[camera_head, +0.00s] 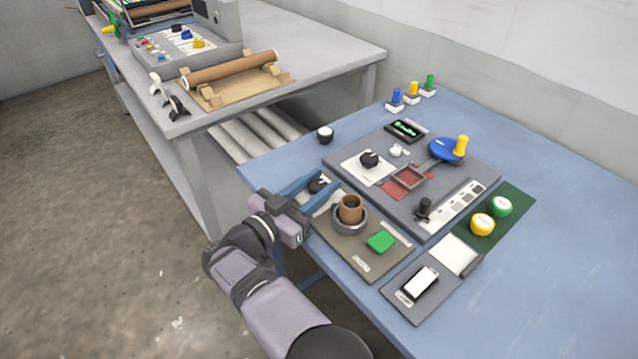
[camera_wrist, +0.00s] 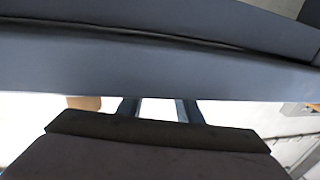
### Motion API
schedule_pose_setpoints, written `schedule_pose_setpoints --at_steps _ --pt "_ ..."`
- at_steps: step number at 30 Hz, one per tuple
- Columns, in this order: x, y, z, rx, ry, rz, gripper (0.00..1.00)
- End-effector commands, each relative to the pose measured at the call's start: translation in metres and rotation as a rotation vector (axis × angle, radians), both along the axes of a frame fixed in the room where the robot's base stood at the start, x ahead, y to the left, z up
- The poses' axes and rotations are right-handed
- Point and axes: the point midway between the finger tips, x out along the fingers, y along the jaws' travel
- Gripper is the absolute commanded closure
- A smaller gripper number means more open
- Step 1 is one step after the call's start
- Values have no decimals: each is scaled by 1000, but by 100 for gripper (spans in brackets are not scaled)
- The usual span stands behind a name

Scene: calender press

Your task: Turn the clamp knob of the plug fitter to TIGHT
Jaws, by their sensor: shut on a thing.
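The plug fitter (camera_head: 362,252) is a grey-brown plate near the table's left edge. It bears a grey ring with a brown cup-like plug (camera_head: 350,208) standing in it and a green block (camera_head: 381,242). The clamp knob (camera_head: 318,184) is small and black, at the plate's far left corner, partly hidden by the fingers. My gripper (camera_head: 321,187) reaches in from the left, its blue fingers on either side of the knob and shut on it. The knob's pointer and any TIGHT mark are too small to read. The wrist view shows the fingers (camera_wrist: 160,110), but not the knob.
A larger grey panel (camera_head: 450,185) with knobs and a blue disc lies behind. A small panel with a white switch (camera_head: 421,282) is in front. A round black-and-white knob (camera_head: 325,134) stands at the table's far left. The table's right side is clear.

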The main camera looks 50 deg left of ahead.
Motion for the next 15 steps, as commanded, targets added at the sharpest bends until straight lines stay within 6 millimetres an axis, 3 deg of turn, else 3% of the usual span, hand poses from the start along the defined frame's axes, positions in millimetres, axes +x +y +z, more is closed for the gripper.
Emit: schedule_pose_setpoints --at_steps 15 --pt "0 -1 2 1 1 -87 90"
